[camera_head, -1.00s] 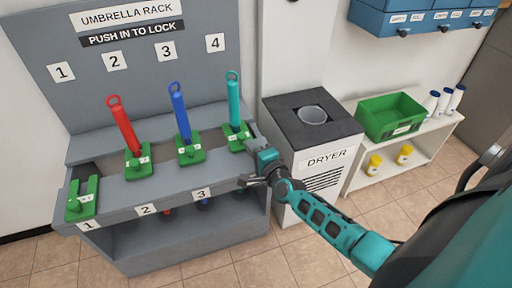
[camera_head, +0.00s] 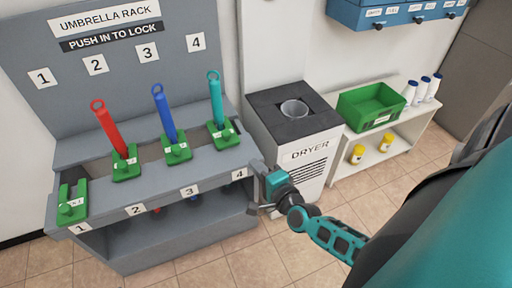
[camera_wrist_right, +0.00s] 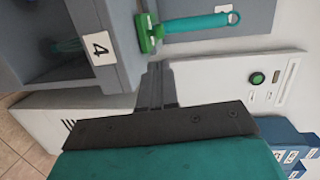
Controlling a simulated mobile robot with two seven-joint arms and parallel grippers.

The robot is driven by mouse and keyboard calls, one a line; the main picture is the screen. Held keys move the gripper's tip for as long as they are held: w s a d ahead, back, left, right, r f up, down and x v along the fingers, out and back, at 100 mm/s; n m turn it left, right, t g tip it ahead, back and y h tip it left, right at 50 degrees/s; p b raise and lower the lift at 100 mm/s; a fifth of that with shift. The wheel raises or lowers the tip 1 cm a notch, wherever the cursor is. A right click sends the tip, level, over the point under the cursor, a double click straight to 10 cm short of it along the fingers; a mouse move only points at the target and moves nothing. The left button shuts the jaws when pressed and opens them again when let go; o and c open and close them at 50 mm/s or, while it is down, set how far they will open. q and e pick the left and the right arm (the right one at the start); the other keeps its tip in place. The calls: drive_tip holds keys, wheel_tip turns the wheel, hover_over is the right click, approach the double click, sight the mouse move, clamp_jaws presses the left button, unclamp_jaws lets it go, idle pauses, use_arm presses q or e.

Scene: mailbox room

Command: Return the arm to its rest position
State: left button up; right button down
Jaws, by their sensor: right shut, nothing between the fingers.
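My right gripper (camera_head: 254,188) is at the rack's right front corner, beside the label 4, and is shut and empty. In the right wrist view its closed fingers (camera_wrist_right: 156,86) point toward the rack's edge; I cannot tell whether they touch it. My right arm comes in from the right. The umbrella rack (camera_head: 150,190) holds a red umbrella (camera_head: 110,130), a blue umbrella (camera_head: 164,112) and a teal umbrella (camera_head: 216,98), each upright in a green holder. The teal one also shows in the right wrist view (camera_wrist_right: 195,22). My left gripper is not in view.
The holder at slot 1 (camera_head: 72,203) has no umbrella. A dryer (camera_head: 312,150) stands right of the rack, close to my right arm. A white shelf (camera_head: 350,178) with a green crate (camera_head: 345,113) and several bottles is farther right. Tiled floor lies open in front.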

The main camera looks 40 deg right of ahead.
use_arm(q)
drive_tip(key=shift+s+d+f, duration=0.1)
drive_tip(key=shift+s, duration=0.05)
use_arm(e)
drive_tip(key=shift+a, duration=0.1)
drive_tip(key=s+a+r+n+g+y, duration=0.1)
drive_tip(key=s+a+n+g+y, duration=0.15)
drive_tip(key=s+a+n, duration=0.55)
drive_tip(key=s+a+n+g+y, duration=0.25)
drive_tip(key=a+n, duration=0.45)
drive_tip(key=n, duration=0.6)
use_arm(q)
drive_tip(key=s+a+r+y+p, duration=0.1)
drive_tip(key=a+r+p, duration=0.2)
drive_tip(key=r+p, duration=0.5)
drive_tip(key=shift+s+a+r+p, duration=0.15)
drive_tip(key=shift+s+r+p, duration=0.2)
drive_tip(key=shift+p, duration=2.2)
use_arm(e)
drive_tip(key=d+r+h, duration=0.1)
drive_tip(key=d+r, duration=0.2)
drive_tip(key=r, duration=0.6)
drive_tip(key=shift+s+g+h, duration=0.3)
drive_tip(key=shift+s+h, duration=0.1)
drive_tip(key=shift+s, duration=0.05)
